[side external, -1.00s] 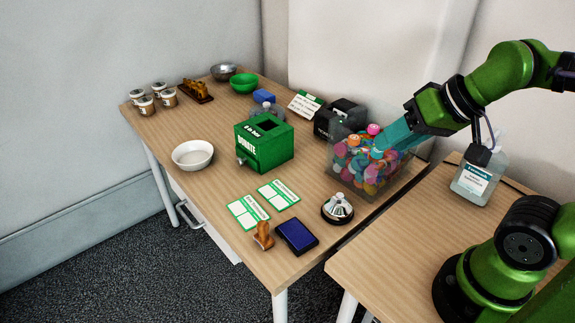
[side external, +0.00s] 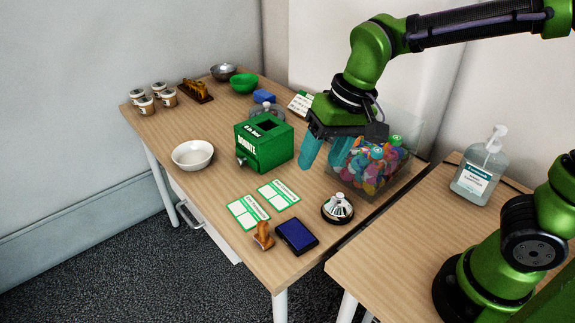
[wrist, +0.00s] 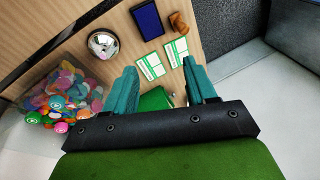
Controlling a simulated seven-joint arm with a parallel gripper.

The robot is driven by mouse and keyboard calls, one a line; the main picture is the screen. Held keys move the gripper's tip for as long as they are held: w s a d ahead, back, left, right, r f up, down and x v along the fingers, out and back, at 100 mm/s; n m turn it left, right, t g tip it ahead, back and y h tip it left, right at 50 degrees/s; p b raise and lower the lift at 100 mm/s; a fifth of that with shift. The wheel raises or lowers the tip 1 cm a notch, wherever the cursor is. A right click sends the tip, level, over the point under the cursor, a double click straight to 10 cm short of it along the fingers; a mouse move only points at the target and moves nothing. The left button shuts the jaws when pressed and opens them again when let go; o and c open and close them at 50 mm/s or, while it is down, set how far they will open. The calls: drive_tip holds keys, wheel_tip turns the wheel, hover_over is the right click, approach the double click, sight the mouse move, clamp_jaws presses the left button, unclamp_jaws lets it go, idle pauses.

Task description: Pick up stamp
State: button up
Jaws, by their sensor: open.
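The stamp (side external: 263,236) has a brown wooden handle and stands near the table's front corner, left of the dark blue ink pad (side external: 297,236). In the wrist view the stamp (wrist: 179,22) is at the top, right of the ink pad (wrist: 147,20). My gripper (side external: 322,158) has teal fingers and hangs above the table between the green donation box and the clear bin, well behind the stamp. In the wrist view my gripper (wrist: 162,76) has its fingers spread apart with nothing held between them.
Two green-and-white cards (side external: 262,203) lie behind the stamp. A silver bell (side external: 337,208) stands right of them. The green donation box (side external: 264,143) and the clear bin of colourful items (side external: 402,181) stand further back. A white bowl (side external: 193,155) is at left.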

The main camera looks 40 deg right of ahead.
sight(262, 224)
drive_tip(key=w+a+f+m+g+h, duration=0.2)
drive_tip(key=w+a+f+m, duration=0.1)
drive_tip(key=w+a+m, duration=0.5)
drive_tip(key=shift+n, duration=0.9)
drive_tip(key=f, duration=1.1)
drive_tip(key=s+f, duration=0.1)
drive_tip(key=f, duration=0.4)
drive_tip(key=shift+a+f, duration=0.25)
drive_tip(key=shift+a, duration=0.15)
drive_tip(key=shift+c, duration=0.5)
clamp_jaws()
